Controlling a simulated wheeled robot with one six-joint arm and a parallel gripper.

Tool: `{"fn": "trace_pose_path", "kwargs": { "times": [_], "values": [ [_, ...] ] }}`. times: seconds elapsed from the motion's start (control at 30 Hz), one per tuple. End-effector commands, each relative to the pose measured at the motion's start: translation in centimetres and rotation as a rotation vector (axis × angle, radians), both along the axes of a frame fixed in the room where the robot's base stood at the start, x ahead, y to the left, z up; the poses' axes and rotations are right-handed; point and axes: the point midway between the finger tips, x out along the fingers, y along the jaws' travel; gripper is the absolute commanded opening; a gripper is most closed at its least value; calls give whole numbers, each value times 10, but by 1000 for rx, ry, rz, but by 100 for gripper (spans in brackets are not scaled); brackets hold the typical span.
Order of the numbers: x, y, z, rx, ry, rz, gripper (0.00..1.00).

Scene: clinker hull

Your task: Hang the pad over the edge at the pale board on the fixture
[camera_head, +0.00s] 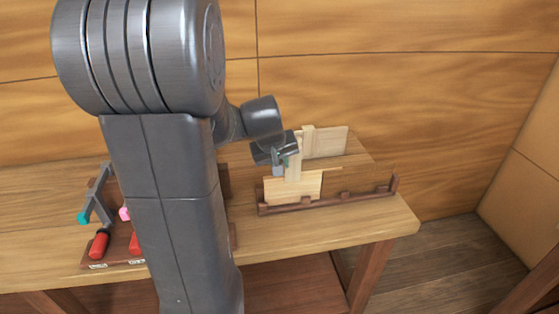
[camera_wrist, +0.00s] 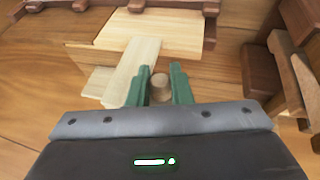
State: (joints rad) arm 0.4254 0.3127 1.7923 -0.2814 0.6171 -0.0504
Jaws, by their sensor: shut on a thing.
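My gripper (camera_head: 283,152) is at the fixture, beside the pale boards. In the wrist view its green fingers (camera_wrist: 158,82) are shut on a round wooden knob (camera_wrist: 160,90), which seems to be the pad's; the rest of the pad is hard to make out. A pale strip (camera_wrist: 132,72) lies just left of the fingers. A pale board (camera_wrist: 150,30) is beyond the fingertips; in the head view a pale board (camera_head: 300,188) stands at the left end of the fixture's dark brown rail (camera_head: 335,200). I cannot tell whether the pad touches the board.
Another pale board (camera_head: 330,141) with a short upright strip (camera_head: 308,139) stands behind. A tool rack with red-handled tools (camera_head: 99,244) is at the left, partly hidden by my arm. The bench top (camera_head: 370,222) is clear in front of the rail. A wooden wall is behind.

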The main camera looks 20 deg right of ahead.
Motion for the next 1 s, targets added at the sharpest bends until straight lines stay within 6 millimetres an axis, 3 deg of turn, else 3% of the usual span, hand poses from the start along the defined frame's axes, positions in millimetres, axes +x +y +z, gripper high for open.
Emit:
{"fn": "trace_pose_path", "kwargs": {
  "times": [0.7, 1.0],
  "values": [
    [0, 0, -77, 0, 0, -1, 0],
    [0, 0, -94, 0, 0, -1, 0]
  ]
}}
